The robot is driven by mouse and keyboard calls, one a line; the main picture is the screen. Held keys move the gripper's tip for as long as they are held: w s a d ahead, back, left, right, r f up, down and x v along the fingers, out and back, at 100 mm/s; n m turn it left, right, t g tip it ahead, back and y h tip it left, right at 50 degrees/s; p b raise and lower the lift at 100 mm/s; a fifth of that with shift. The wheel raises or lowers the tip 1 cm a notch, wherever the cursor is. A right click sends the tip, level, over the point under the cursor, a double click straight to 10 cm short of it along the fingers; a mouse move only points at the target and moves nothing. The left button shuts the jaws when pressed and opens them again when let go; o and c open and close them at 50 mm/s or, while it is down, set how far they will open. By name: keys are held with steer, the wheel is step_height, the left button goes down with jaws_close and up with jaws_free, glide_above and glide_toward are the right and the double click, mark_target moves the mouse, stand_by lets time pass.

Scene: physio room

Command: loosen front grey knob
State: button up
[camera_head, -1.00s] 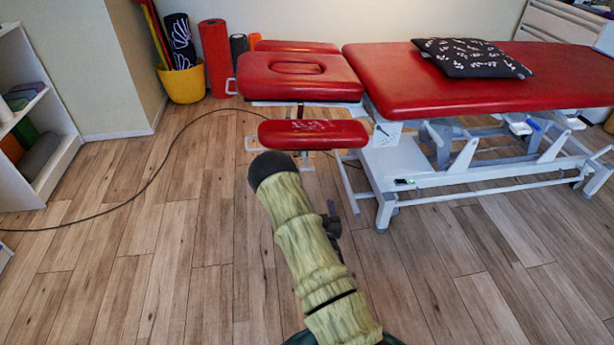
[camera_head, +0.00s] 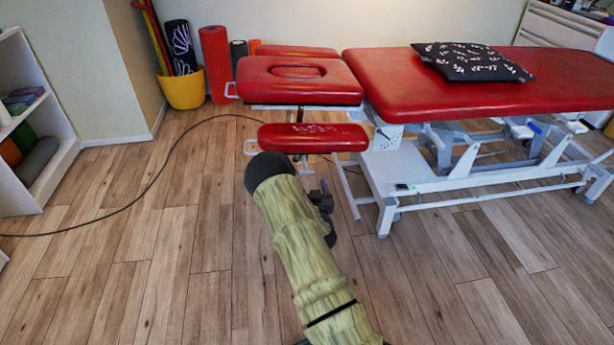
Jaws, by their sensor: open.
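The red treatment table (camera_head: 480,95) stands at the right on a white metal frame (camera_head: 440,185). Its red head section (camera_head: 300,92) has an oval face opening. No grey knob can be made out; the area under the small rest is partly covered by my arm. My arm (camera_head: 300,235) reaches up from the bottom, its dark rounded end just below the rest in the picture. Dark parts show at its right side. The gripper's fingers cannot be made out.
A black patterned pillow (camera_head: 470,62) lies on the table. A yellow bin (camera_head: 183,88) and a red roll (camera_head: 215,65) stand by the back wall. A white shelf (camera_head: 30,130) is at the left. A dark cable (camera_head: 150,185) crosses the floor. Wooden floor at lower left is clear.

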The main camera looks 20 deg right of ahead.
mark_target(307, 174)
steer(key=b+x, duration=0.1)
steer(key=x, duration=0.5)
steer(key=shift+w, duration=0.35)
steer(key=shift+d, duration=0.1)
